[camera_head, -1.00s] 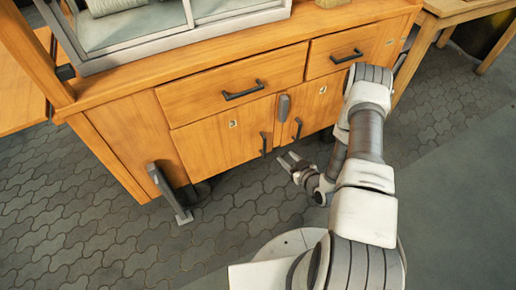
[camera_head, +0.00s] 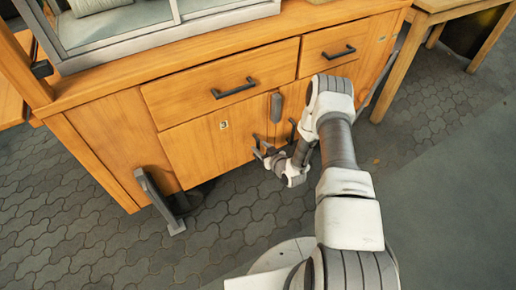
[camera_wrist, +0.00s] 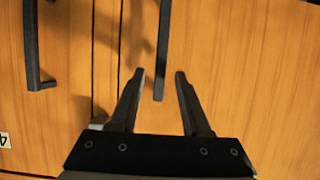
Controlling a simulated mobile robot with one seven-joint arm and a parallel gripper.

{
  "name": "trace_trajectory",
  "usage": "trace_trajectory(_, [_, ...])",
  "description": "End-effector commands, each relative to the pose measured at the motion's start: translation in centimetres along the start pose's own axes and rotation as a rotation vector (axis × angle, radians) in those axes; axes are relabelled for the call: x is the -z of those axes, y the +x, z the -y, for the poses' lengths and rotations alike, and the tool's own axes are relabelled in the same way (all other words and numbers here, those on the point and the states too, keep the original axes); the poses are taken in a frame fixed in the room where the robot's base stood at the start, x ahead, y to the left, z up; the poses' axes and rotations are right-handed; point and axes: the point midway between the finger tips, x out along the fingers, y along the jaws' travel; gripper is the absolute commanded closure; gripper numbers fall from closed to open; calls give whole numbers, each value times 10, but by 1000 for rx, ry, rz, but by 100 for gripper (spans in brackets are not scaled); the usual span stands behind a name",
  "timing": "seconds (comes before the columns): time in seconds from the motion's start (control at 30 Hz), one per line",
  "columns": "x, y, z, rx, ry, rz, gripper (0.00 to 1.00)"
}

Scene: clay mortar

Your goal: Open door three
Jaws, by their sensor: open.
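Door three (camera_head: 205,150) is the left door under the wide drawer, with a small label (camera_head: 223,125) that looks like a 3. It looks shut. Its dark vertical bar handle (camera_wrist: 164,45) comes down between my fingertips in the wrist view, with wood showing on both sides. My gripper (camera_wrist: 159,74) is open around the handle's end; I cannot tell whether a finger touches it. In the head view my gripper (camera_head: 261,153) is low at the cabinet front, partly hidden by its own wrist.
The neighbouring door's handle (camera_wrist: 32,45) and its upside-down 4 label (camera_wrist: 4,140) are at the left in the wrist view. A grey lock-like piece (camera_head: 277,106) sits between the doors. A grey bracket (camera_head: 158,198) stands at the cabinet's left front. Paved floor in front is clear.

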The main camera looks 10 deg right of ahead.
Motion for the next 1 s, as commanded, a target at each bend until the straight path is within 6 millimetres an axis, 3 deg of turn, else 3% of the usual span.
trace_trajectory(0.2, [-1, 23, 0, 1, 0, -1, 52])
trace_trajectory(0.53, [0, 26, 0, 1, 0, 0, 52])
trace_trajectory(0.8, [0, 26, 0, 0, 0, 0, 99])
trace_trajectory(1.0, [0, 26, 0, 0, 0, 0, 100])
